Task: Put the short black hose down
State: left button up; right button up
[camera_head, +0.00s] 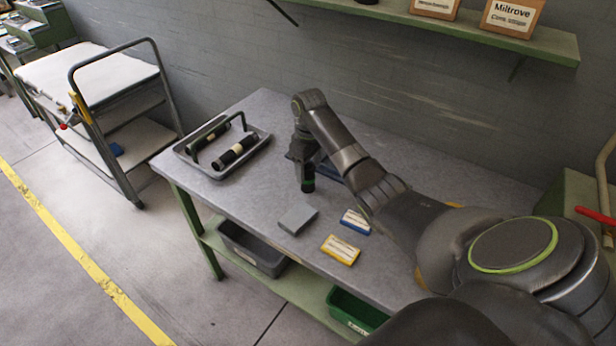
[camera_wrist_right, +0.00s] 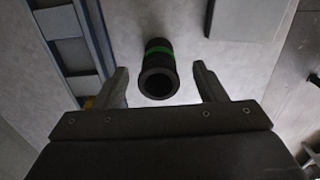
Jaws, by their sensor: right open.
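The short black hose (camera_head: 308,184) with a green band stands on the grey table (camera_head: 255,115), below my right gripper (camera_head: 304,172). In the right wrist view the hose (camera_wrist_right: 158,70) shows its open round end towards me, with the green band further along. My right gripper's fingers (camera_wrist_right: 162,88) are open on either side of it, with a gap to each. Whether the hose rests fully on the table is hard to tell in the head view. My left gripper is not in view.
A grey tray (camera_head: 178,152) with dark labelled cylinders sits at the table's left end. A grey block (camera_head: 298,219), a blue-and-white box (camera_head: 356,221) and a yellow box (camera_head: 341,250) lie near the front edge. A blue item (camera_head: 328,171) lies behind the gripper. A trolley (camera_head: 125,75) stands left.

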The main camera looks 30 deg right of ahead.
aim_at(308, 177)
jog(key=shift+w+f+p, duration=0.2)
jog(key=shift+f+p, duration=0.15)
jog(key=shift+f, duration=1.85)
jog(key=c, duration=1.1)
jog(key=shift+c, duration=0.6)
jog(key=shift+r, duration=0.15)
